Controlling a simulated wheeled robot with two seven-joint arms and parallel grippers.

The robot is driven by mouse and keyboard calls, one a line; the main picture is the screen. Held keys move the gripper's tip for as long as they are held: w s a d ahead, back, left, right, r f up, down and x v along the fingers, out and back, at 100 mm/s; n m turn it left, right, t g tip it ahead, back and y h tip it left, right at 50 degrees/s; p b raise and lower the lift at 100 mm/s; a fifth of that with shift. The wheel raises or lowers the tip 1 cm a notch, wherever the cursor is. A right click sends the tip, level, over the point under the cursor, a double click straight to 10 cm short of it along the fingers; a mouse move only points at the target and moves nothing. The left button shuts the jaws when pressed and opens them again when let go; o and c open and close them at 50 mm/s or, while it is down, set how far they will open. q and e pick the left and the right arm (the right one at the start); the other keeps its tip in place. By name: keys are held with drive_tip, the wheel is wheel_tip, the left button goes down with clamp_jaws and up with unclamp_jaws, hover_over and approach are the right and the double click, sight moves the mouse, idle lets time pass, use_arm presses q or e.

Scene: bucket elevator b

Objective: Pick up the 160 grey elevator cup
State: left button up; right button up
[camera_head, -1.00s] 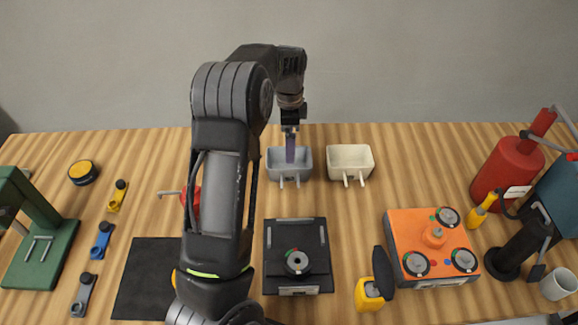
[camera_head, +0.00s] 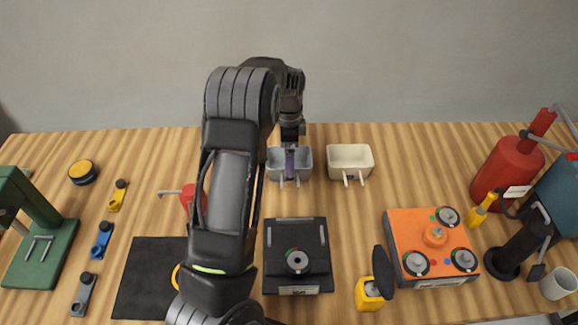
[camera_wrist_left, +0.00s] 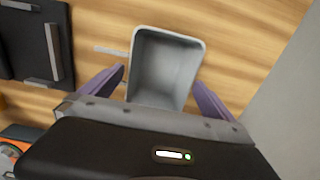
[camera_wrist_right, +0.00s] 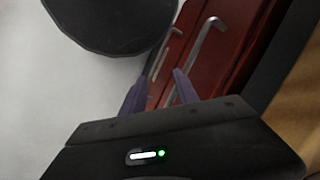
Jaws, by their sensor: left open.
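The grey elevator cup (camera_head: 274,165) stands on the wooden table at the back, open side up, with two prongs towards the front. My left gripper (camera_head: 291,160) reaches down over it from above. In the left wrist view my left gripper (camera_wrist_left: 160,80) is open, with a purple finger on either side of the grey cup (camera_wrist_left: 165,60). The cup looks empty, and I cannot tell whether the fingers touch its walls. My right gripper (camera_wrist_right: 160,78) is away from the table objects, with a narrow gap between its fingers, in front of a red cabinet (camera_wrist_right: 205,50).
A cream cup (camera_head: 350,157) stands close to the right of the grey one. A black fixture (camera_head: 297,250), an orange box with knobs (camera_head: 430,245) and a yellow device (camera_head: 370,290) lie nearer. A red extinguisher (camera_head: 508,170) stands at the right. My left arm covers the left-middle table.

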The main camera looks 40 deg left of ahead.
use_arm(q)
drive_tip(key=shift+f+b, duration=0.25)
drive_tip(key=shift+b, duration=0.05)
idle(0.7)
drive_tip(key=shift+c, duration=0.4)
drive_tip(key=c, duration=1.8)
